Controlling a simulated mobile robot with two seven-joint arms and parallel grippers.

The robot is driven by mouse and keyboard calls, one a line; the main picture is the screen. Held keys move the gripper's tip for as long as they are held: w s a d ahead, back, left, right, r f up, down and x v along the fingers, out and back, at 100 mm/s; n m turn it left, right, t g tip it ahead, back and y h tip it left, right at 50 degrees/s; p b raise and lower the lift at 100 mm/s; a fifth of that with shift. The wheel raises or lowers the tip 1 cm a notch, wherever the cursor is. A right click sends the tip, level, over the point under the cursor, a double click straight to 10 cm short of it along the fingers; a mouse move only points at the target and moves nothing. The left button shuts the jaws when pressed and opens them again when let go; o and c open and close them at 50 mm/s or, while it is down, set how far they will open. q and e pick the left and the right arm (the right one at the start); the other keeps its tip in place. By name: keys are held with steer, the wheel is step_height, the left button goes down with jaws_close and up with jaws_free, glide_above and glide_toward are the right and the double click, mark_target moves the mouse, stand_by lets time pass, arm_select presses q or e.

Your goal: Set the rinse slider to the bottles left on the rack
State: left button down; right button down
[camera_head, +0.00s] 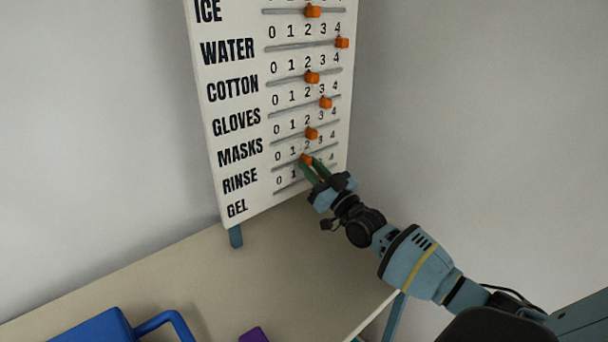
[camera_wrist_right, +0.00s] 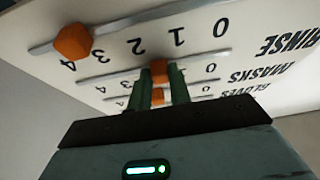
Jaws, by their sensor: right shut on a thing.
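The white board (camera_head: 224,120) has rows of labelled sliders with orange knobs. In the head view, my right gripper (camera_head: 308,165) reaches in from the right, its green fingers shut on the orange rinse knob (camera_head: 305,159). The knob is around the 2 on the rinse track (camera_head: 283,166). In the upside-down right wrist view, my right gripper (camera_wrist_right: 161,84) has its fingers on both sides of the rinse knob (camera_wrist_right: 159,68), which hides some numbers. The rack and bottles cannot be made out. My left gripper is not in view.
The masks knob (camera_head: 311,133) is just above, at about 2. The board stands on a beige table (camera_head: 230,280). A blue object with a handle (camera_head: 100,328) and a purple object (camera_head: 254,335) are at the front.

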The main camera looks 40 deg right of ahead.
steer(key=d+b, duration=0.1)
steer(key=d, duration=0.2)
steer(key=d+b, duration=0.1)
steer(key=shift+w+d+f+b, duration=0.2)
steer(key=shift+d+f+b, duration=0.15)
steer(key=shift+d, duration=0.4)
steer(key=shift+d+r+b, duration=0.15)
steer(key=shift+d+b, duration=0.15)
steer(key=shift+b, duration=0.05)
steer(key=shift+d+r, duration=0.1)
steer(key=c, duration=1.3)
jaws_free()
steer(key=shift+c, duration=0.2)
steer(key=shift+o, duration=0.3)
